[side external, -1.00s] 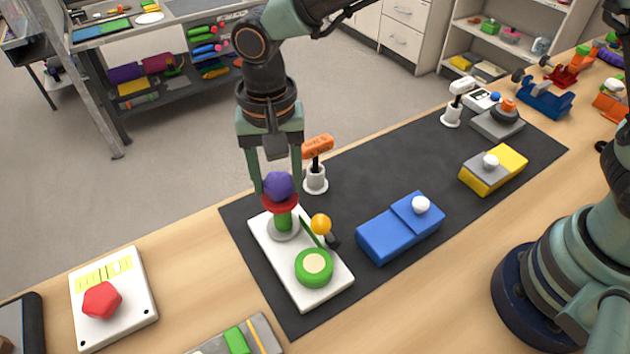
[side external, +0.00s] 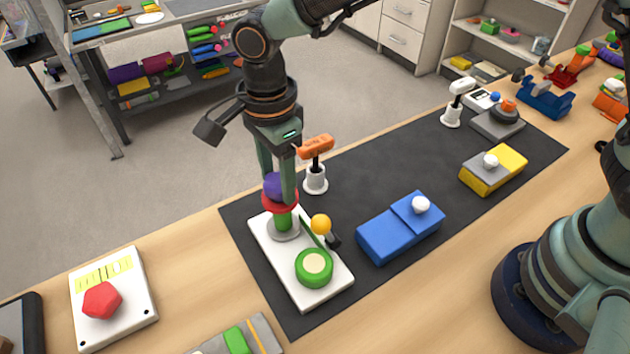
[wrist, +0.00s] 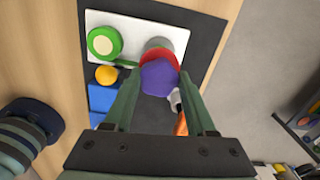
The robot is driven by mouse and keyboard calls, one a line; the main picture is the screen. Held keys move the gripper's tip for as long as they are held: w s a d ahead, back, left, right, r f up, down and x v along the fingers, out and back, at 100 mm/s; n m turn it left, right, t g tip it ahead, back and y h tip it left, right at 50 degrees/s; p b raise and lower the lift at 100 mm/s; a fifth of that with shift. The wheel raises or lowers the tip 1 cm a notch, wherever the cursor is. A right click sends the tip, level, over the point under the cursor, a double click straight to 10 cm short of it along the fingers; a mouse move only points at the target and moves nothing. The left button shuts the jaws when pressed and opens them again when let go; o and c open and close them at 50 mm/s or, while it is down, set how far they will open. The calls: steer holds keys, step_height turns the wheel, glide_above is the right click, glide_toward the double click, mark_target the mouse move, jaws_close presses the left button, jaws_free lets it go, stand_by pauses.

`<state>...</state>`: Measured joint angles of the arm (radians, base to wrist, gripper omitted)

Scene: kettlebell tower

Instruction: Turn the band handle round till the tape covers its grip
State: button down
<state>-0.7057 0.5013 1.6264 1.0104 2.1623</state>
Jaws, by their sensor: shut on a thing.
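The device stands on a white plate (side external: 320,285). Its handle has a purple ball (side external: 270,187) on top, a red collar (side external: 281,205) below it, and a green-covered grip (side external: 283,219) above a grey disc (side external: 284,233). A green tape roll (side external: 314,267) sits at the plate's near end, and a thin green strip (side external: 311,234) runs from it to the grip. My gripper (side external: 277,193) points down and is shut on the purple ball, a finger on either side. The wrist view shows the ball (wrist: 159,77) between the fingers. The grip's far side is hidden.
An orange ball on a dark lever (side external: 321,224) stands close beside the strip. An orange-topped white post (side external: 315,178) stands just behind my fingers. A blue block (side external: 400,230) lies to the right on the dark mat (side external: 372,180). A red-knobbed panel (side external: 112,300) lies left.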

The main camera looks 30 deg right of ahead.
steer(key=shift+c, duration=0.6)
jaws_free()
steer(key=shift+s+d+f, duration=0.1)
steer(key=shift+d+f, duration=0.05)
steer(key=shift+r, duration=3.15)
